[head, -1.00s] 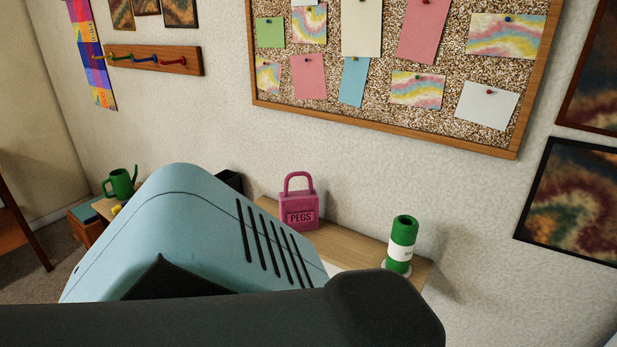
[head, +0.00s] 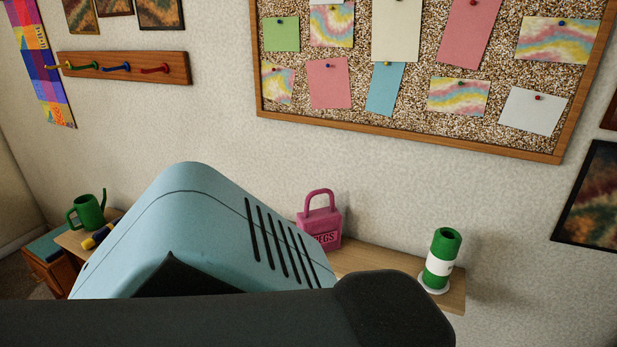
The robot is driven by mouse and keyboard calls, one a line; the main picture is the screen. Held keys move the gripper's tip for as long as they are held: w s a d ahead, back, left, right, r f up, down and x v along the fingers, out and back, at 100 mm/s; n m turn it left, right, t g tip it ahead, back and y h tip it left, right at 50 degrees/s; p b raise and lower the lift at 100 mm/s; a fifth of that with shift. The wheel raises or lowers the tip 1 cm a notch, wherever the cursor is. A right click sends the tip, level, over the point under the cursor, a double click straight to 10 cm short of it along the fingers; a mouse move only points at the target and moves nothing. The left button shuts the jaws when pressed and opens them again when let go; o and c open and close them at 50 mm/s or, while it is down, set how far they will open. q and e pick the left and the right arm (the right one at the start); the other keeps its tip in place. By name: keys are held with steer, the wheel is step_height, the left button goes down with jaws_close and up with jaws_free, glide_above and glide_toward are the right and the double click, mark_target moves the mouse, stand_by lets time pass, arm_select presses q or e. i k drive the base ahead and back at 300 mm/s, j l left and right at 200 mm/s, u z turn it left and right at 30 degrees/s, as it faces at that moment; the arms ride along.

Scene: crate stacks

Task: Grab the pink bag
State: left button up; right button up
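The pink bag (head: 328,222) has a loop handle and dark lettering that reads in part "EGS". It stands upright on a wooden shelf or table (head: 385,262) against the wall. Its lower left side is partly hidden by my large blue-grey body part, which fills the lower middle of the head view. Neither of my grippers shows in this view.
A green cylinder with a white label (head: 442,260) stands to the right of the bag, near the surface's right end. A green watering can (head: 88,212) stands at the far left. A corkboard (head: 430,145) with pinned papers hangs above. A peg rack (head: 125,68) hangs at upper left.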

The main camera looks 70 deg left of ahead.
mark_target(324, 225)
steer(key=k+j, duration=0.5)
steer(key=j, duration=0.15)
steer(key=k+j, duration=0.5)
steer(key=j+z, duration=0.05)
steer(key=j, duration=0.05)
